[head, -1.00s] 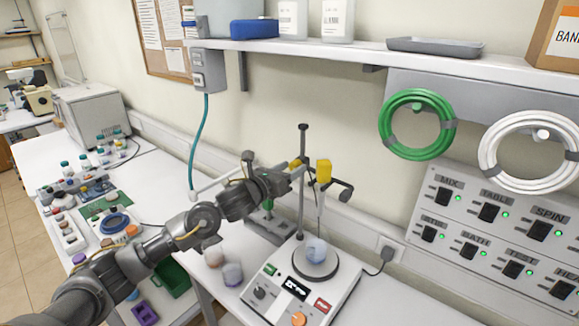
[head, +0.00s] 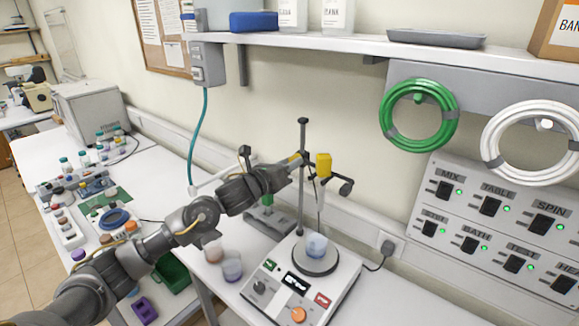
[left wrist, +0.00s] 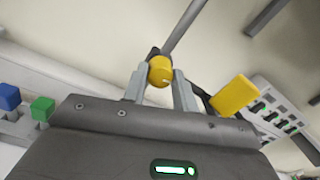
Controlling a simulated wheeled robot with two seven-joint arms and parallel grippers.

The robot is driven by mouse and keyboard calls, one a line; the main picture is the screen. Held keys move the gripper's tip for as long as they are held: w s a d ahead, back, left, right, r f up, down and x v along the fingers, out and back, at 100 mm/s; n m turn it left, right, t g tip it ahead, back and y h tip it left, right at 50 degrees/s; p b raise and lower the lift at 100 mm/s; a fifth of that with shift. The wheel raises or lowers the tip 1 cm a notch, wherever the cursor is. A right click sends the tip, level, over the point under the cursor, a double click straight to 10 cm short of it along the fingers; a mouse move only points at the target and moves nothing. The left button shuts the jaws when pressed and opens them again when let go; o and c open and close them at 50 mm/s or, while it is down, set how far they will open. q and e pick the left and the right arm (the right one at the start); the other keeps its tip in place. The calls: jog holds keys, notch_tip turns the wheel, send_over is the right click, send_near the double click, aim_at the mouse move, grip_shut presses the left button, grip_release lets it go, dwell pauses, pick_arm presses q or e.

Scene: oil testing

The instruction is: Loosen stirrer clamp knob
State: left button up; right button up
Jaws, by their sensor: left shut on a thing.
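The yellow clamp knob (left wrist: 160,71) sits between the two fingers of my left gripper (left wrist: 159,88) in the left wrist view, at the dark clamp on the stand rod. My left gripper (head: 298,162) is shut on this knob; in the head view its fingers partly hide it. The stirrer's yellow head (head: 323,165) hangs just right of the rod (head: 302,190), and it also shows in the left wrist view (left wrist: 234,95). Its shaft reaches down to a beaker (head: 316,246) on the round plate of the white stirrer base (head: 300,287). My right gripper is out of view.
Two small cups (head: 232,268) stand left of the stirrer base. A white panel with several switches (head: 495,225) is on the right wall, and green and white hose coils hang above it. A shelf (head: 370,54) runs overhead. Free bench lies right of the base.

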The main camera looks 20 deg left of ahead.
pick_arm(q)
jog(key=n, duration=0.8)
jog(key=n+b, duration=0.1)
jog(key=n, duration=0.7)
jog(key=shift+n+t+y, duration=0.3)
jog(key=shift+n, duration=0.1)
dwell(0.3)
jog(key=o, duration=1)
jog(key=shift+s+f+b, duration=0.1)
jog(key=shift+b, duration=0.2)
